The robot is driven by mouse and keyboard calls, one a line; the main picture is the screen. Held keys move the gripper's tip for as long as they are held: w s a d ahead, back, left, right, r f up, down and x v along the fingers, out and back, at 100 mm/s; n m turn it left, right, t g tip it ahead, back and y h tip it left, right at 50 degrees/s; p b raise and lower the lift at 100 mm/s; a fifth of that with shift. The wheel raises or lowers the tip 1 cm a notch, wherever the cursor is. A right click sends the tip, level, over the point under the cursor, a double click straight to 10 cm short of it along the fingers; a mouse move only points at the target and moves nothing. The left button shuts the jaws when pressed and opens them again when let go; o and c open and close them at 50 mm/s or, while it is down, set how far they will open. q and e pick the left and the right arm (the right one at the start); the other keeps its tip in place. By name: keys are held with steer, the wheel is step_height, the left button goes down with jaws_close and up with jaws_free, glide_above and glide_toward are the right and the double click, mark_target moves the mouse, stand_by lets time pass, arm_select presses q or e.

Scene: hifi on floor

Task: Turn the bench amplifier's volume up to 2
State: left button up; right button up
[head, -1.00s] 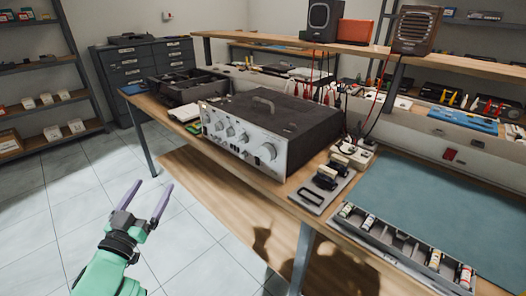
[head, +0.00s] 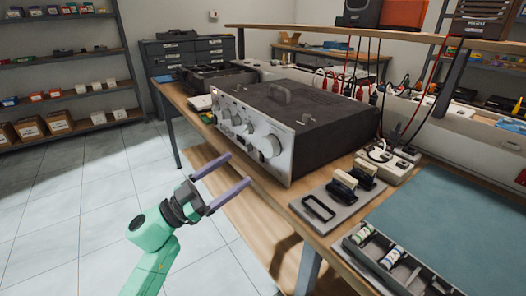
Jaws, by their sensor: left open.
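The amplifier (head: 300,125) is a black box with a silver front panel (head: 248,140), standing on the wooden bench. Its front carries several silver knobs; the largest knob (head: 268,148) is at the panel's right end. The scale marks around the knobs are too small to read. My left gripper (head: 229,176) is open and empty, in front of and a little below the panel's right half, with its purple fingers pointing toward the bench. It appears apart from the amplifier. My right gripper is out of view.
A grey tray with dark-handled tools (head: 340,190) sits right of the amplifier, beside a white power strip (head: 390,163). A blue-green mat (head: 450,225) and a compartment tray with small bottles (head: 385,262) lie at lower right. The tiled floor at left is clear.

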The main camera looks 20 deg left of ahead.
mark_target(266, 148)
arm_select(q)
steer(key=x, duration=0.8)
steer(key=shift+w+d+p, duration=0.25)
steer(key=shift+d+p, duration=0.05)
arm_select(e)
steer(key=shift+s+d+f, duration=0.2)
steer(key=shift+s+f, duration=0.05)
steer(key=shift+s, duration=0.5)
arm_select(q)
steer(key=c, duration=1.4)
